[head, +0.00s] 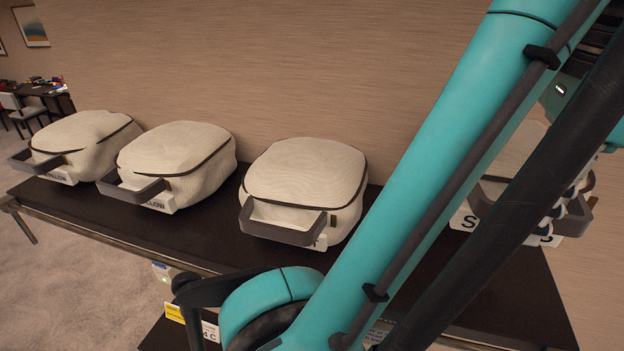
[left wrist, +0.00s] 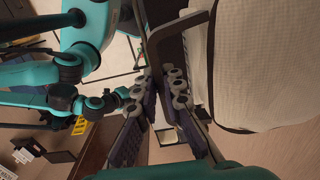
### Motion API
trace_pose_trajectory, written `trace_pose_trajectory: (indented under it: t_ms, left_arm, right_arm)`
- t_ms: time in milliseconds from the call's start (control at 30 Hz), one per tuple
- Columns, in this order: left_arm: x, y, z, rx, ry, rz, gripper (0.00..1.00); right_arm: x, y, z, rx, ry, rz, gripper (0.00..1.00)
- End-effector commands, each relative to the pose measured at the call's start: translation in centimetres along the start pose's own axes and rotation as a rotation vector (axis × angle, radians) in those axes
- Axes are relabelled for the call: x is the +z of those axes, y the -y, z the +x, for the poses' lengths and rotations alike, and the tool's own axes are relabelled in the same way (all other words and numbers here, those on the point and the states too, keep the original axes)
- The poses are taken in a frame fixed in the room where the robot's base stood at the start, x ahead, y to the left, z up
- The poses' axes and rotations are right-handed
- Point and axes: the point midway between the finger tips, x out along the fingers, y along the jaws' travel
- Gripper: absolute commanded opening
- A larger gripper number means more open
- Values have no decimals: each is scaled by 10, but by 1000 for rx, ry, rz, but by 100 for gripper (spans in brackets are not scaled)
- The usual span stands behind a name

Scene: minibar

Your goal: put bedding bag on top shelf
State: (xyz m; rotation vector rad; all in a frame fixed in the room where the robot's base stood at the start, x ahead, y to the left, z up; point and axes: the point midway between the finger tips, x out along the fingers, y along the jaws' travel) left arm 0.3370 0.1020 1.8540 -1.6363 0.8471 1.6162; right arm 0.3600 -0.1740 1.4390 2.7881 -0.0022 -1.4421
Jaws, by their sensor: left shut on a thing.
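A cream fabric bag (head: 518,150) with a dark grey handle is at the right of the head view, mostly hidden behind my left arm. Parts of its white label (head: 464,218) show an S at each end. My left gripper (head: 572,205) is at this bag's front and shut on its handle. In the left wrist view the fingers (left wrist: 164,88) meet at the dark handle (left wrist: 154,48), beside the bag's cream side (left wrist: 270,65). I cannot tell whether the bag rests on the shelf or hangs above it. The dark top shelf (head: 80,205) shows in the head view. My right gripper is not clearly seen.
Three similar bags stand in a row on the shelf: left (head: 85,135), middle (head: 185,160) and nearer (head: 305,175). The left two have pillow labels. A wall rises behind. Shelf space right of the nearer bag is partly hidden by my arm.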

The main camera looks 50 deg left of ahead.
Motion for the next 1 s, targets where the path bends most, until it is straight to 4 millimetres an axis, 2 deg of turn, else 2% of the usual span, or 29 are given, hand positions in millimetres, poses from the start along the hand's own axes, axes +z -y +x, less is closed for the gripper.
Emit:
trace_pose_trajectory:
  t_ms: [300, 467, 600, 767, 1000]
  left_arm:
    - [0, 0, 4, -1, 0, 0, 0]
    - [1, -1, 33, -1, 0, 0, 0]
    - [0, -2, 51, -1, 0, 0, 0]
    - [0, -2, 62, -1, 0, 0, 0]
    - [0, -3, 94, -1, 0, 0, 0]
  right_arm:
    - [2, 0, 2, 0, 0, 0, 40]
    - [11, 0, 14, 0, 0, 0, 40]
    - [12, 0, 16, 0, 0, 0, 40]
    - [12, 0, 16, 0, 0, 0, 40]
    - [12, 0, 17, 0, 0, 0, 40]
